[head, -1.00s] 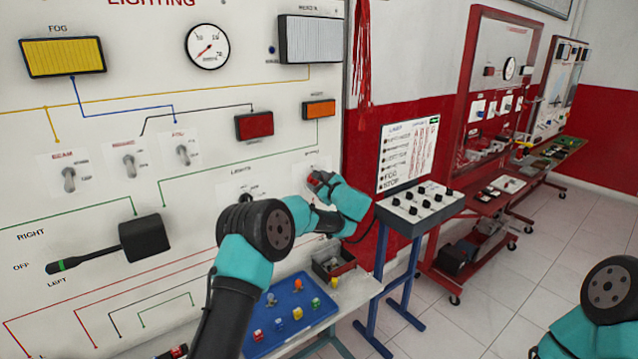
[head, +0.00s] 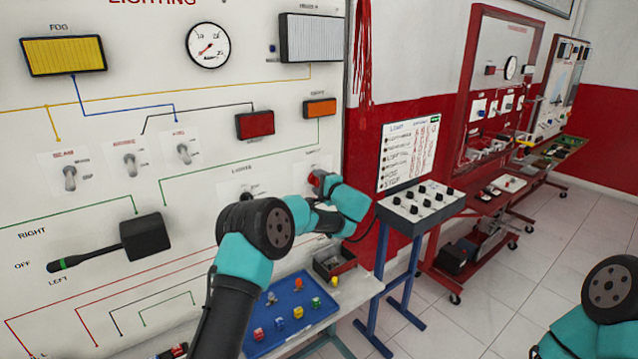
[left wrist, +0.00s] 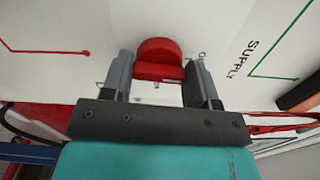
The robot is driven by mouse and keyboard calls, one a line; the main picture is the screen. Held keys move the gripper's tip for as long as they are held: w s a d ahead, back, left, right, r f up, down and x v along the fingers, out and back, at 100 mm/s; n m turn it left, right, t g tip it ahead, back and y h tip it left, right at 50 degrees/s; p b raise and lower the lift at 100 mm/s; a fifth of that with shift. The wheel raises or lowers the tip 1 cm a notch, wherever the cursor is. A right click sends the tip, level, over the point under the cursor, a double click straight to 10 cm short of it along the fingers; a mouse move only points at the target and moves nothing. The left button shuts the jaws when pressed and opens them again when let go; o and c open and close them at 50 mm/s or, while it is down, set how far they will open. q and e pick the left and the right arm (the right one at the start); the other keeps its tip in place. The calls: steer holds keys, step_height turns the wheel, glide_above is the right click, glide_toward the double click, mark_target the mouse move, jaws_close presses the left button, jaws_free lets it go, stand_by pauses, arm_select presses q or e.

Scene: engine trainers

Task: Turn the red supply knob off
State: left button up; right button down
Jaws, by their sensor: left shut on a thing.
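The red supply knob (head: 316,180) is on the right part of the white lighting panel. In the left wrist view the knob (left wrist: 158,58) sits beside the printed word SUPPLY, with its raised grip bar between my fingers. My left gripper (left wrist: 160,74) is shut on the knob, one finger on each side. In the head view my left gripper (head: 322,187) reaches the panel from the front, and its wrist hides part of the knob and its label. My right gripper is out of view; only part of that arm shows at the lower right.
Toggle switches and a black lever (head: 145,238) stick out from the panel to the left. Below are a blue tray (head: 275,338) with small coloured parts and an open box (head: 333,265). A grey control box (head: 420,208) on a blue stand is close on the right.

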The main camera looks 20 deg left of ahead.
arm_select(q)
steer(key=shift+n, duration=0.6)
steer(key=o, duration=0.9)
steer(key=shift+s+d, duration=0.1)
steer(key=v, duration=1.7)
steer(key=shift+d, duration=0.1)
